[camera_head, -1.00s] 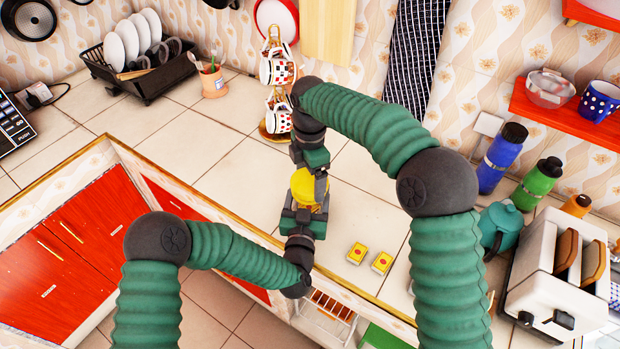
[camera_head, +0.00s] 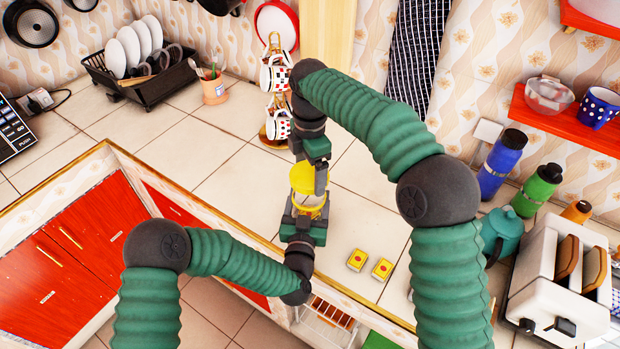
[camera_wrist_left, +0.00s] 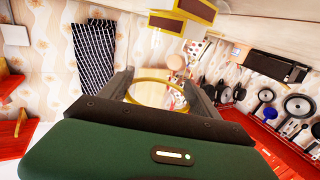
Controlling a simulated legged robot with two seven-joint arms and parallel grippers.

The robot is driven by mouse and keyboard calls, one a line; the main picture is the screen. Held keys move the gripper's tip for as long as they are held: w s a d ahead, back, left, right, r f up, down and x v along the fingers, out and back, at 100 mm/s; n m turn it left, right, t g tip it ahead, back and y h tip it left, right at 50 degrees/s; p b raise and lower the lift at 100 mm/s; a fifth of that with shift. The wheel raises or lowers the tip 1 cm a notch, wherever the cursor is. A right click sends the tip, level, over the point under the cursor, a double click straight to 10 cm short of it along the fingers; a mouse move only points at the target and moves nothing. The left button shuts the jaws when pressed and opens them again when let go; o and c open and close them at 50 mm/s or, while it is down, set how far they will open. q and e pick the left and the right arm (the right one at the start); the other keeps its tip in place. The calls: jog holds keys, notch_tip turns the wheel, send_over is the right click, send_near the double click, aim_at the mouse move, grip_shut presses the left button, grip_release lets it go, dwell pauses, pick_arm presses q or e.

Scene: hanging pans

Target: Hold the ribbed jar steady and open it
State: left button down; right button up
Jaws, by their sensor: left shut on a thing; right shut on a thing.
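The jar (camera_head: 309,201) has a clear, pale body with a yellow rim. Its yellow lid (camera_head: 301,178) is above it, apart from it. My left gripper (camera_head: 306,214) is shut around the jar body from the near side. My right gripper (camera_head: 311,180) is shut on the lid from the far side; one dark finger covers its right side. In the left wrist view, the jar's yellow ring (camera_wrist_left: 163,94) shows between my left fingers, with a gap to yellow and dark parts above. Ribs on the jar cannot be made out.
A mug tree (camera_head: 277,125) stands just behind my right gripper. Two small yellow boxes (camera_head: 369,263) lie to the right on the tiled counter. A teal teapot (camera_head: 502,232) and a toaster (camera_head: 559,281) stand further right. The counter left of the jar is clear.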

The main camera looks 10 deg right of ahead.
pick_arm(q)
jog(key=shift+c, duration=0.3)
grip_release()
